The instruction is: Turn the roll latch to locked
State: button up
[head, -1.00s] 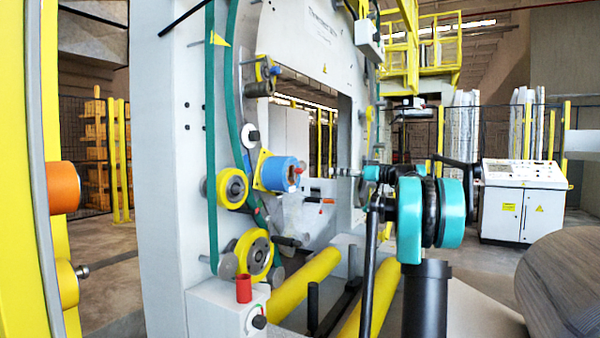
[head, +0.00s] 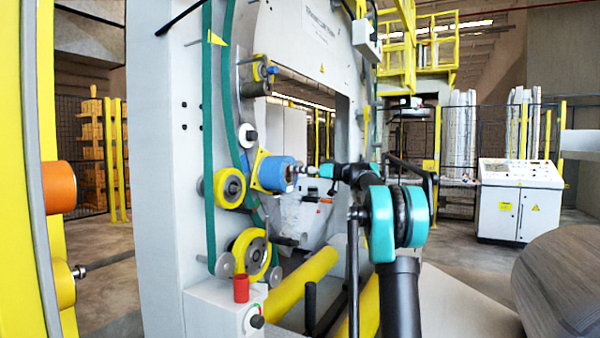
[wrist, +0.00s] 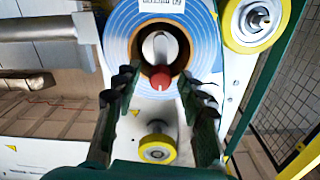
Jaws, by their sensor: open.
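The blue film roll (head: 272,172) sits on the side of the grey wrapping ring in the head view. In the wrist view the roll (wrist: 122,32) faces me, with blue and white rings around a dark core. The roll latch (wrist: 160,77) is at this core, a pale grey lever with a red end pointing down in the picture. My gripper (wrist: 160,90) is open, with one dark finger on each side below the red end. I cannot tell whether either finger touches it. In the head view my gripper (head: 304,170) is close in front of the roll's face.
Yellow wheels (head: 230,187) and a green belt (head: 208,110) are beside the roll. Below stand a grey box with a red cylinder (head: 241,289) and yellow rollers (head: 300,285). A control desk (head: 520,200) stands at right. A large grey coil (head: 565,285) lies at lower right.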

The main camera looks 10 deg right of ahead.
grip_shut()
dwell(0.3)
jog(key=shift+w+m, duration=0.1)
jog(key=shift+m, duration=0.2)
jog(key=shift+w+d+f+m, duration=0.35)
jog(key=shift+f+m, duration=0.55)
jog(key=shift+m, duration=3)
jog(key=shift+w+d+f+m, duration=0.35)
jog(key=shift+f+m, duration=0.55)
jog(key=shift+m, duration=3)
jog(key=shift+w+d+f+m, duration=0.2)
jog(key=shift+w+f+m, duration=0.5)
jog(key=shift+m, duration=3.2)
jog(key=shift+s+f, duration=0.25)
jog(key=shift+s, duration=0.05)
